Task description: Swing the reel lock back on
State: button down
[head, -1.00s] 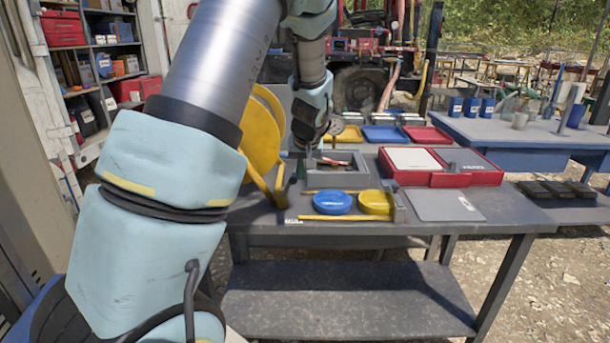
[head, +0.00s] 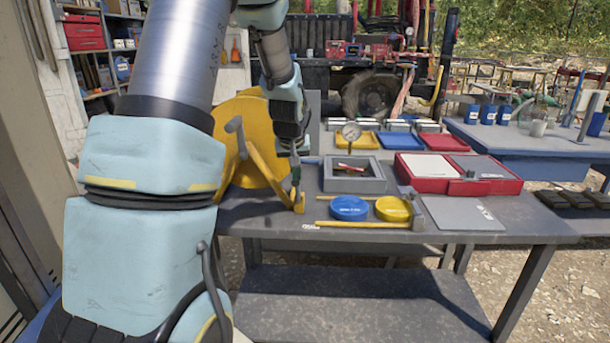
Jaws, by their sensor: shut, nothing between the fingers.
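The yellow reel (head: 227,110) stands on the left of the workbench, partly hidden by my arm. A yellow bracket (head: 268,180) slants down in front of it to the bench. A grey lever (head: 234,126) with a blunt end sticks up at the reel's front; it looks like the reel lock, but I cannot tell how it sits against the reel. My gripper (head: 296,178) points down just right of the bracket, close above its foot. It is shut and holds nothing. I cannot tell whether its tips touch the bracket.
A grey box (head: 378,185) with small tools is right of my gripper. Blue (head: 349,208) and yellow (head: 393,209) discs and a yellow rod (head: 362,224) lie in front of it. A pressure gauge (head: 351,131) stands behind. A red case (head: 495,183) is farther right.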

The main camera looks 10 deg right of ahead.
jog(key=shift+w+a+f+b, duration=0.15)
jog(key=shift+a+b, duration=0.05)
jog(key=shift+a, duration=0.65)
jog(key=shift+w+a+f+b, duration=0.15)
jog(key=shift+a+b, duration=0.05)
jog(key=shift+a, duration=0.6)
jog(key=shift+r, duration=0.1)
jog(key=w+a+v, duration=0.1)
jog(key=a+v, duration=0.1)
jog(key=v, duration=1.1)
jog(key=s+a+f+g, duration=0.1)
jog(key=s+a+f, duration=0.1)
jog(key=s, duration=0.5)
jog(key=s+a+f+g, duration=0.1)
jog(key=s+a+f, duration=0.1)
jog(key=s+f, duration=0.3)
jog(key=s+a+f+g+y, duration=0.1)
jog(key=s+f, duration=0.3)
jog(key=s, duration=0.4)
jog(key=shift+s+a+g+p, duration=0.3)
jog(key=shift+s+a+p, duration=0.1)
jog(key=shift+a+p, duration=0.05)
